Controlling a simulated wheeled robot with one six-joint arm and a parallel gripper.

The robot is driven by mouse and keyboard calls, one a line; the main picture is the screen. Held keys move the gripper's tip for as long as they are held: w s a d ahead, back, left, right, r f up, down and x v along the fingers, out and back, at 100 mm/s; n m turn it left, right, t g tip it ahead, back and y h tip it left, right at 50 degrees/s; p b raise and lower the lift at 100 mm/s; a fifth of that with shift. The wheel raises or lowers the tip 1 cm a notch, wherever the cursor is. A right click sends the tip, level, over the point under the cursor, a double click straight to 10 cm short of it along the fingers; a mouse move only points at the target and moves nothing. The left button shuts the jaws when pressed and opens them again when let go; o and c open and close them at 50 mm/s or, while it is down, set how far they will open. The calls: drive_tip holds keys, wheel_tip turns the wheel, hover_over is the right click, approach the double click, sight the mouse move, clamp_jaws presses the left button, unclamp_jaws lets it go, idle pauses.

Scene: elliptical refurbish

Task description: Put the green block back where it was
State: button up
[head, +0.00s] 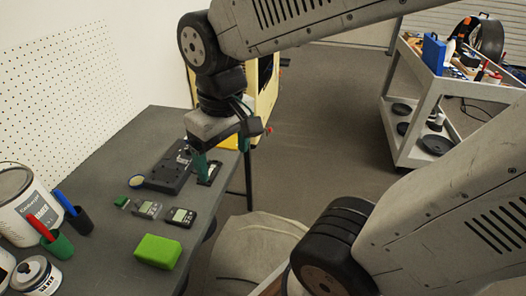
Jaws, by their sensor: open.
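A bright green block (157,251) lies flat near the front edge of the dark grey table (115,268). My gripper (221,162) points down at the far right end of the table, with its green fingers apart. It is well beyond the green block and does not touch it. One finger is beside a small dark device, and I cannot tell whether they touch. A much smaller green item (121,202) lies farther left.
A paint can (24,205), a green cup (57,247) and a dark cup (79,221) stand at left. A tool cart (408,140) stands at right.

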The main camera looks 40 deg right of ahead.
drive_tip(key=s+d+r+m, duration=0.1)
drive_tip(key=s+d+r, duration=0.1)
drive_tip(key=s, duration=0.5)
drive_tip(key=shift+s+d+r+m, duration=0.15)
drive_tip(key=shift+d+r+m, duration=0.2)
drive_tip(key=shift+d, duration=0.3)
